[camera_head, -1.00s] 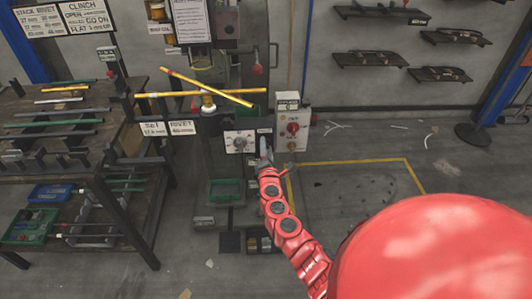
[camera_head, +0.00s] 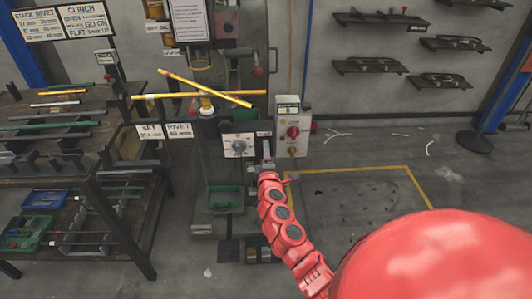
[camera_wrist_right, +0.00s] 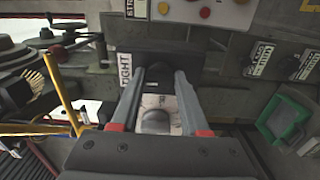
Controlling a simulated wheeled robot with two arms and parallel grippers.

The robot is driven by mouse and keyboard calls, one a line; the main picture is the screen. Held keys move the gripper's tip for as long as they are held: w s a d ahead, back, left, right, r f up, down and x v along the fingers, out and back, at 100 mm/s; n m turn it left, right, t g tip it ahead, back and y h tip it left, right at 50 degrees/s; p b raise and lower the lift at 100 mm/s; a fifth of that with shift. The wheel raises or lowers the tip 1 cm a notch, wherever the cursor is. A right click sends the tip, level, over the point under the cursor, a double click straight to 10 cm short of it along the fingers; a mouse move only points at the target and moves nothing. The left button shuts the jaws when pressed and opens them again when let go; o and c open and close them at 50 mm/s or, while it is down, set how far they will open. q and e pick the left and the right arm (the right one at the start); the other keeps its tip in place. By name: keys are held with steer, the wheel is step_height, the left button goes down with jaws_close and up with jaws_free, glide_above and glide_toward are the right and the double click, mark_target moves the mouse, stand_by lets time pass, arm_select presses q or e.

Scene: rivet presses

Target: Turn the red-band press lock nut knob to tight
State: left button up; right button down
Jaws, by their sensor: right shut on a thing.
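The press (camera_head: 224,85) stands in the middle of the head view. A dark block on its front carries a white dial plate (camera_head: 239,145) with a round silver knob. A small white label sits at the block's upper right; the wrist view reads it as TIGHT (camera_wrist_right: 125,70). My right gripper (camera_head: 267,150) is at the block's right side, beside the dial. In the wrist view its fingers (camera_wrist_right: 163,73) are shut on a small part in front of the dark block, taken as the lock nut knob, mostly hidden. The silver dial knob (camera_wrist_right: 155,121) lies below the fingertips there. My left gripper is out of view. I cannot make out a red band.
A control box (camera_head: 292,130) with a red knob stands close right of my gripper. Yellow rods (camera_head: 205,92) lie crossed on the press. A workbench (camera_head: 130,185) with rods and bins is at left. The floor inside the yellow outline (camera_head: 350,195) is clear apart from small scraps.

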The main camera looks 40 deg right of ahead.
steer(key=shift+c, duration=2)
jaws_free()
steer(key=v, duration=1.7)
steer(key=shift+s+a+b, duration=0.15)
steer(key=shift+a+b, duration=0.05)
steer(key=shift+b, duration=0.2)
steer(key=shift+f, duration=0.1)
